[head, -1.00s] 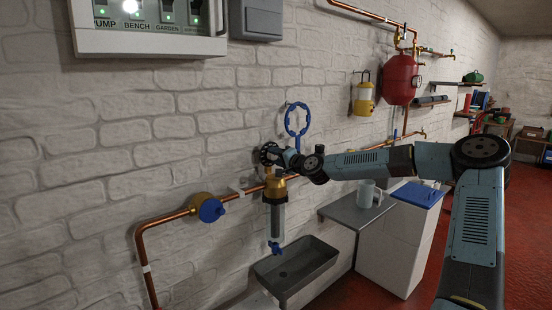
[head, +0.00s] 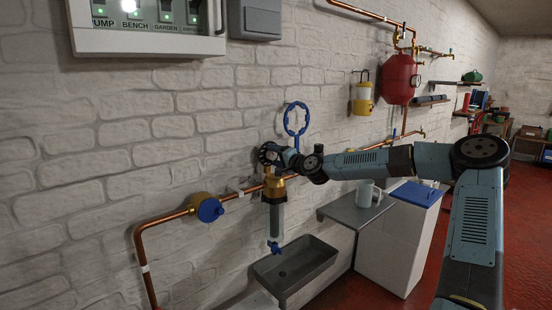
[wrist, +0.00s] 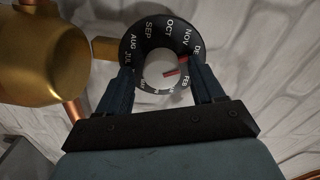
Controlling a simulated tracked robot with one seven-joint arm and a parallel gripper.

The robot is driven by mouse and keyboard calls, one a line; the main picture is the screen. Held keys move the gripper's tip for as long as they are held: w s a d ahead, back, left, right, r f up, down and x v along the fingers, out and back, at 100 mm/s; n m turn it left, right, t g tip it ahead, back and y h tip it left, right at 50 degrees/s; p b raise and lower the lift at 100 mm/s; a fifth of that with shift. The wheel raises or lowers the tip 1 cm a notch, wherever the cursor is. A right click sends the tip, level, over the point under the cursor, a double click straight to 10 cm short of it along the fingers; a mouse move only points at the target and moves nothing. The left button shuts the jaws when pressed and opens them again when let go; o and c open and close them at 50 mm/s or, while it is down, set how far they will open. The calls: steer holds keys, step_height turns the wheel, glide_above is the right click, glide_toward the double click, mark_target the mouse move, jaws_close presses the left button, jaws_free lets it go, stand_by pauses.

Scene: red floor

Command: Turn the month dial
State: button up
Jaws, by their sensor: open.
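The month dial (wrist: 160,32) is a black ring with white month letters around a pale centre, seen close up in the wrist view. A short red mark shows in its centre, towards the right. SEP, OCT and NOV are readable along its far side; several lower letters are small. My gripper (wrist: 160,72) is open, with one dark finger at each side of the dial, overlapping the ring in the picture. I cannot tell whether the fingers touch it. In the head view my gripper (head: 272,155) is at the pipe, above the filter, and largely hides the dial.
A brass fitting (wrist: 30,55) is close at the left in the wrist view. In the head view, a clear filter (head: 275,220) hangs over a grey sink (head: 296,268). A blue ring handle (head: 296,118) stands above my gripper. A blue-capped valve (head: 209,209) is to the left.

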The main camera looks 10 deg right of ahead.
steer(key=v, duration=1.3)
steer(key=shift+s+d, duration=0.3)
steer(key=shift+f, duration=0.1)
steer(key=s+a+f+n+g+h, duration=0.1)
steer(key=s+a+f+n+g, duration=0.4)
steer(key=a+f, duration=0.45)
steer(key=s+f+n+g+h, duration=0.2)
steer(key=s+f+g+h, duration=0.25)
steer(key=s, duration=0.25)
steer(key=s+d+r+h, duration=0.1)
steer(key=s+d+r, duration=0.2)
steer(key=s+r, duration=0.3)
steer(key=s+d+r+h, duration=0.1)
steer(key=s+d+r, duration=0.3)
steer(key=s, duration=1.2)
steer(key=s+d+r+h, duration=0.2)
steer(key=s+d+r, duration=0.2)
steer(key=s+r, duration=0.6)
steer(key=shift+s+n, duration=0.3)
steer(key=shift+s, duration=0.25)
